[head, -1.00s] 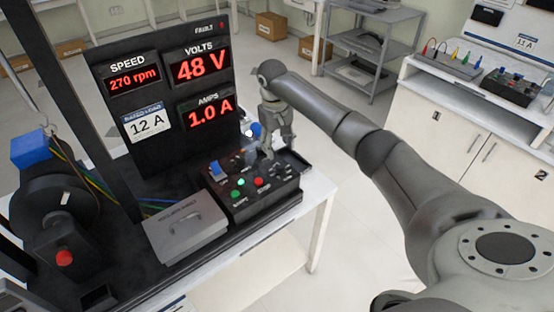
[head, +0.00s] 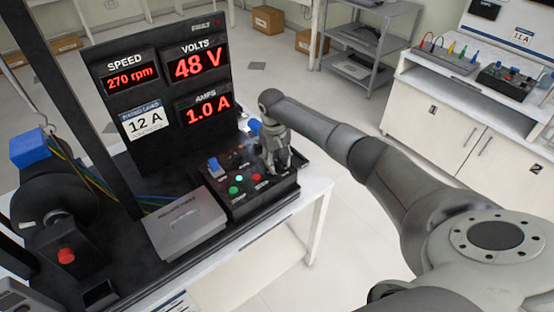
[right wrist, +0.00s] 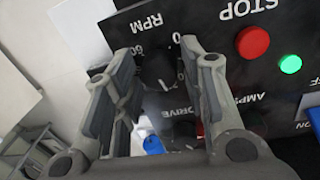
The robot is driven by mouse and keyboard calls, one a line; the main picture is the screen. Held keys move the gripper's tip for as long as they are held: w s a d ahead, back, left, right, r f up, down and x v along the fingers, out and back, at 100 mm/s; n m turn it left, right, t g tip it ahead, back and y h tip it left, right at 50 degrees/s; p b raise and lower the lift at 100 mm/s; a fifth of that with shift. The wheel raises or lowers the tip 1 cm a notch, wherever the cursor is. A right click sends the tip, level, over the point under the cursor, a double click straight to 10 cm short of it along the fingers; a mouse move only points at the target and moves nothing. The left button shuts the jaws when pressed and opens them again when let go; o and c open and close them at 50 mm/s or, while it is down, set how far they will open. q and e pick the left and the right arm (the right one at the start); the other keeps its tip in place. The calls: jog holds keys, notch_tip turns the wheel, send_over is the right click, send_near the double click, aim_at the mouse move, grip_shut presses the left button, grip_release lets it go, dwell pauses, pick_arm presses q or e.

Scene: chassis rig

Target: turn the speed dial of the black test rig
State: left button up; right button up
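The black test rig has a display panel (head: 158,104) reading 270 rpm, 48 V and 1.0 A. Its control box (head: 240,204) stands in front, with a blue-topped switch, a green light and a red button. The dial (right wrist: 157,72) is a dark round knob beside the RPM lettering in the right wrist view. My right gripper (head: 278,167) is over the right part of the box. In the right wrist view its open fingers (right wrist: 166,66) stand on either side of the dial, with gaps visible. The head view hides the dial behind the gripper. My left gripper is out of view.
A grey lidded case (head: 186,226) sits left of the control box. The red STOP button (right wrist: 252,42) and green light (right wrist: 290,64) are close to the fingers. A motor with a blue block (head: 32,148) is at the left. The floor right of the bench is clear.

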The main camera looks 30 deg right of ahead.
jog(key=c, duration=0.6)
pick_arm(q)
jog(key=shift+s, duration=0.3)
pick_arm(e)
jog(key=shift+c, duration=0.2)
